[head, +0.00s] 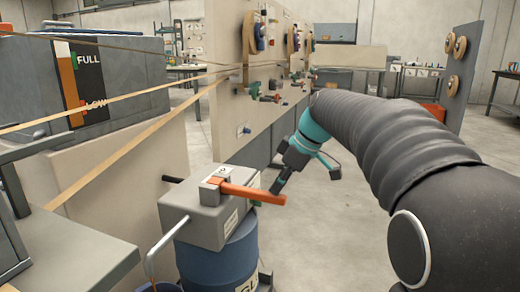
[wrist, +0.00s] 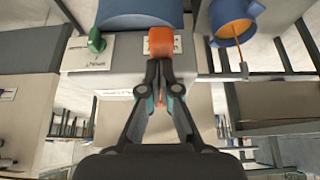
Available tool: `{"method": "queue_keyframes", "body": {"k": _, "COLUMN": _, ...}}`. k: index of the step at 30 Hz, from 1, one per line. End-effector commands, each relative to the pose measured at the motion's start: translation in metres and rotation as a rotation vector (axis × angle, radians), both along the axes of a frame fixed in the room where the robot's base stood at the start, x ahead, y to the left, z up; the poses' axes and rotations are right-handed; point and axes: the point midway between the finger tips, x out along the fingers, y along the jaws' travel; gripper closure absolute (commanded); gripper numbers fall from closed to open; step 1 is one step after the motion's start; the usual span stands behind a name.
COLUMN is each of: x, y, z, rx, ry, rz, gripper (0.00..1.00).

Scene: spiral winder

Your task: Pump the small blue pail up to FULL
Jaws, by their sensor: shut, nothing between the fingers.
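A grey pump box (head: 205,215) sits on a blue drum (head: 225,262). Its orange lever (head: 252,194) sticks out to the right, nearly level. A bent pale spout (head: 160,245) comes down on its left. A small blue pail (head: 162,287) shows only partly at the bottom edge; in the wrist view, a blue round vessel (wrist: 216,32) with an orange streak inside appears to be it. My gripper (head: 276,187) is shut and empty at the lever's outer end. In the wrist view its fingertips (wrist: 161,68) are by the orange lever end (wrist: 161,41); contact is unclear.
A dark gauge panel (head: 85,75) marked FULL and LOW is on the grey cabinet at left. Tan strands (head: 130,95) cross above the pump's left side. A beige panel wall (head: 235,100) stands behind. Open floor (head: 310,230) lies right of the pump.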

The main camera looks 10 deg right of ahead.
Motion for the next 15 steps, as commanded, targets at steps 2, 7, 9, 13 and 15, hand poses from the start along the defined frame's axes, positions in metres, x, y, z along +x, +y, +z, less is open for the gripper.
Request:
{"method": "queue_keyframes", "body": {"k": 2, "x": -0.002, "y": -0.004, "z": -0.009, "rx": -0.008, "ry": 0.026, "rz": 0.000, "gripper": 1.00}}
{"method": "queue_keyframes", "body": {"k": 7, "x": -0.002, "y": -0.002, "z": 0.012, "rx": -0.007, "ry": 0.019, "rz": 0.000, "gripper": 1.00}}
{"method": "queue_keyframes", "body": {"k": 9, "x": -0.002, "y": 0.000, "z": 0.028, "rx": -0.006, "ry": 0.013, "rz": 0.003, "gripper": 1.00}}
{"method": "queue_keyframes", "body": {"k": 13, "x": -0.005, "y": -0.006, "z": 0.049, "rx": -0.003, "ry": 0.003, "rz": 0.003, "gripper": 1.00}}
{"method": "queue_keyframes", "body": {"k": 15, "x": -0.010, "y": -0.015, "z": 0.059, "rx": -0.003, "ry": 0.001, "rz": 0.003, "gripper": 1.00}}
